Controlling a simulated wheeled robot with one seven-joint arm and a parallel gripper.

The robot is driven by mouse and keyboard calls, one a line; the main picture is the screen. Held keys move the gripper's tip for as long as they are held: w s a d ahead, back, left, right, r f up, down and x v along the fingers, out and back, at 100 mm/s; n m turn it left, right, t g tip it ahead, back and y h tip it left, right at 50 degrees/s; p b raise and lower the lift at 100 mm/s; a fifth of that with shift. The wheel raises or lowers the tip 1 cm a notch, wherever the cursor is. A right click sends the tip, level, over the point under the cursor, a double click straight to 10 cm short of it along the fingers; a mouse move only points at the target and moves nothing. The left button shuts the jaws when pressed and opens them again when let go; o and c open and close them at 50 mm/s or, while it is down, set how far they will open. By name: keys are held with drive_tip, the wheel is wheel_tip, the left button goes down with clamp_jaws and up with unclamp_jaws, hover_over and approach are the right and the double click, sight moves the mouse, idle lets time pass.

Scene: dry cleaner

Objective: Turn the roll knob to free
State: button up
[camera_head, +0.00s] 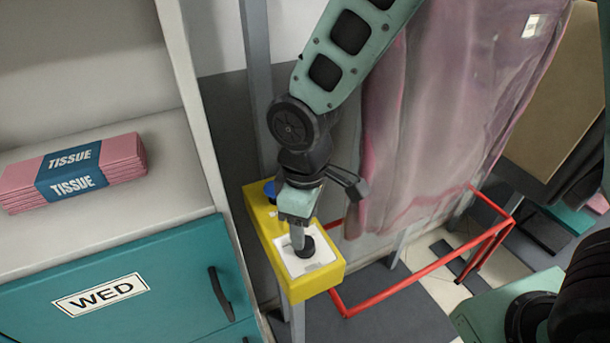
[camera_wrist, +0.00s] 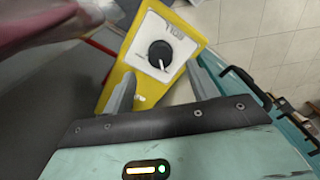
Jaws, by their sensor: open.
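The roll knob (camera_wrist: 160,54) is a round black dial with a white pointer line on a white plate. It sits on the yellow control box (camera_wrist: 187,27), and lettering that seems to read "ROLL" shows beside it. The pointer is toward the lower part of the wrist view. In the head view the knob (camera_head: 304,247) is near the front end of the yellow box (camera_head: 326,281). My gripper (camera_wrist: 160,88) is open and empty, with its fingers apart on either side of the knob's line. In the head view my gripper (camera_head: 300,238) is over the box, partly hiding the plate.
A blue button (camera_head: 270,190) is at the box's far end. A red rail (camera_head: 405,272) runs right of the box, below a hanging pink plastic-covered garment (camera_head: 430,120). A teal drawer (camera_head: 150,262) marked "WED" and a shelf with a tissue pack (camera_head: 75,172) stand left.

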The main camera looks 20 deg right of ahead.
wheel_tip(320, 180, up, 12)
drive_tip(key=b, duration=0.1)
idle(0.5)
drive_tip(key=s+d+f+m+b, duration=0.1)
drive_tip(key=s+d+f+b, duration=0.1)
drive_tip(key=s+f, duration=0.2)
drive_tip(key=s+d+f+m+b, duration=0.2)
drive_tip(key=s+f, duration=0.3)
drive_tip(key=s, duration=0.4)
drive_tip(key=shift+d+m+y+b, duration=0.15)
drive_tip(key=shift+m+y+b, duration=0.15)
drive_tip(key=shift+b, duration=0.15)
